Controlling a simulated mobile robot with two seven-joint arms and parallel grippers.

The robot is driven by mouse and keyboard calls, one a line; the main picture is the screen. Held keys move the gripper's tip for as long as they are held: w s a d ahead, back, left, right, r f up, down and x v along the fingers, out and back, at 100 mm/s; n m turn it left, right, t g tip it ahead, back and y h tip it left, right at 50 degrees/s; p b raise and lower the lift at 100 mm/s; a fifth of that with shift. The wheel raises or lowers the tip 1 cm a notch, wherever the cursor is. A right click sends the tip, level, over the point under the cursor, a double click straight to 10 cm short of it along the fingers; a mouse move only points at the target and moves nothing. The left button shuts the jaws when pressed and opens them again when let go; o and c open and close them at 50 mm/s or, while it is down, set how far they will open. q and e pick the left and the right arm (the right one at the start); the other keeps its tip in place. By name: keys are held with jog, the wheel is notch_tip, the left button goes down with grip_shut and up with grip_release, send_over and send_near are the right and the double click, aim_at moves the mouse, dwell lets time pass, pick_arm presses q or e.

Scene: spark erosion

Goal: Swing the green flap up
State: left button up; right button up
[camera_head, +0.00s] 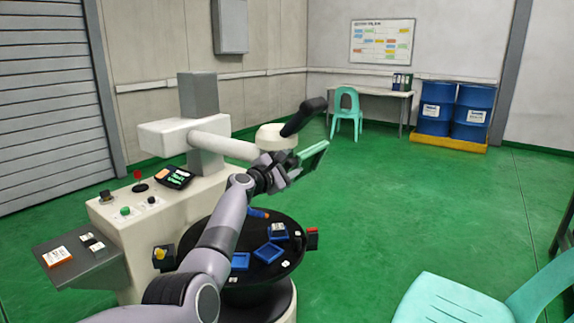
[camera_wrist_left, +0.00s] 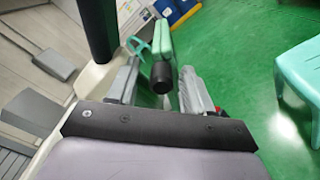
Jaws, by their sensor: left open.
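The green flap (camera_head: 310,158) is a pale green, narrow piece at the head of the cream machine, slanting up to the right in the head view. My left gripper (camera_head: 279,172) is at the flap's near end and overlaps it, so that end is partly hidden. In the left wrist view the flap (camera_wrist_left: 162,40) runs away from me, and a black rounded end (camera_wrist_left: 163,76) shows between the two spread fingers of my open left gripper (camera_wrist_left: 160,88). I cannot tell whether a finger touches it. My right gripper is not in view.
A black bar (camera_head: 304,117) juts from the machine head just above the flap. Below is a round black table (camera_head: 290,275) with blue trays (camera_head: 268,253) and small parts. A control console (camera_head: 115,215) stands left. A turquoise chair (camera_head: 450,300) is at front right; the green floor between is clear.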

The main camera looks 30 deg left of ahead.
pick_arm(q)
jog(key=shift+s, duration=0.1)
jog(key=shift+s+a+p, duration=0.1)
jog(key=shift+s+p, duration=0.55)
jog(key=shift+s, duration=0.45)
jog(key=shift+s+a+p, duration=0.2)
jog(key=shift+s+a, duration=0.05)
jog(key=shift+s, duration=0.95)
jog(key=shift+s+a+p, duration=0.15)
jog(key=shift+s+a, duration=0.05)
jog(key=shift+s, duration=0.95)
